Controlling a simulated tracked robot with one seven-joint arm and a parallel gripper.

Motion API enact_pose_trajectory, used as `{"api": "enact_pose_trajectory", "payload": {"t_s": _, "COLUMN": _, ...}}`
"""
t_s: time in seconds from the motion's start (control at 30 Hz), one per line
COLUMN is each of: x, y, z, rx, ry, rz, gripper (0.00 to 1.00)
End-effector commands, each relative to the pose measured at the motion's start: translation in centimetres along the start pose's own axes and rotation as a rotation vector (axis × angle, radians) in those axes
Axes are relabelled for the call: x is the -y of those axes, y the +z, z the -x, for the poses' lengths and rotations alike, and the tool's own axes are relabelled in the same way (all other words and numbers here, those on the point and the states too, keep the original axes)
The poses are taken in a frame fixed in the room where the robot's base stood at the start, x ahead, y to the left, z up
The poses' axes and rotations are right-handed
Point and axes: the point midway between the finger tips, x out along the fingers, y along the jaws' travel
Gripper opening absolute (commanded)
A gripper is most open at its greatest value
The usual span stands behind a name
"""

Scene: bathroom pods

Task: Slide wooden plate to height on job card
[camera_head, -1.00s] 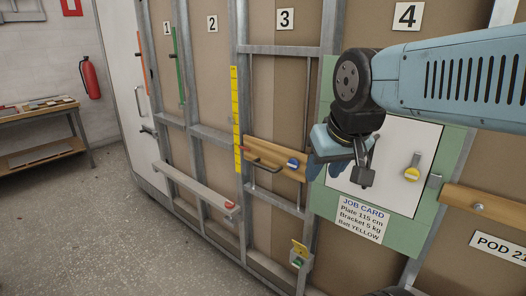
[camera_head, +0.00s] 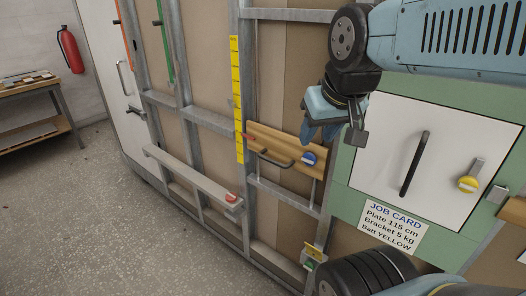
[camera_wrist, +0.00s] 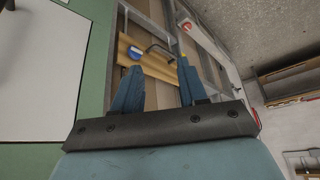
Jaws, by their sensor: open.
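The wooden plate (camera_head: 295,146) is mounted across upright rods in the bay left of the green panel. It has a dark bar handle (camera_head: 275,160), a blue knob (camera_head: 308,158) and a small red pointer at its left end, beside the yellow scale strip (camera_head: 237,100). The job card (camera_head: 393,227) reads Plate 115 cm, Bracket 5 kg, Batt YELLOW. My gripper (camera_head: 325,130) is open and empty, up and right of the knob. In the wrist view, the plate (camera_wrist: 165,70) and handle (camera_wrist: 160,47) show beyond my open fingers (camera_wrist: 160,78), apart from them.
A white door (camera_head: 430,150) with a black handle and yellow knob is close to my arm. A grey rail (camera_head: 190,178) with a red end juts out at left. The floor at left is clear; a workbench (camera_head: 35,105) stands beyond.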

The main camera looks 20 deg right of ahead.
Motion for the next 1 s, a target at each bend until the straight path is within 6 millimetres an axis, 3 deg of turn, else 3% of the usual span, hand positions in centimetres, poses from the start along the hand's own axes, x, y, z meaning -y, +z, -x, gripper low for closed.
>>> {"api": "enact_pose_trajectory", "payload": {"t_s": 0.23, "x": 0.1, "y": -1.8, "z": -0.7, "rx": 0.034, "ry": 0.011, "rz": 0.045, "gripper": 0.42}}
{"api": "enact_pose_trajectory", "payload": {"t_s": 0.47, "x": 0.4, "y": -6.5, "z": -3.4, "rx": 0.117, "ry": 0.036, "rz": 0.172, "gripper": 0.42}}
{"api": "enact_pose_trajectory", "payload": {"t_s": 0.77, "x": 1.0, "y": -12.3, "z": -8.8, "rx": 0.231, "ry": 0.053, "rz": 0.352, "gripper": 0.42}}
{"api": "enact_pose_trajectory", "payload": {"t_s": 1.0, "x": 1.9, "y": -16.2, "z": -14.6, "rx": 0.321, "ry": 0.049, "rz": 0.498, "gripper": 0.42}}
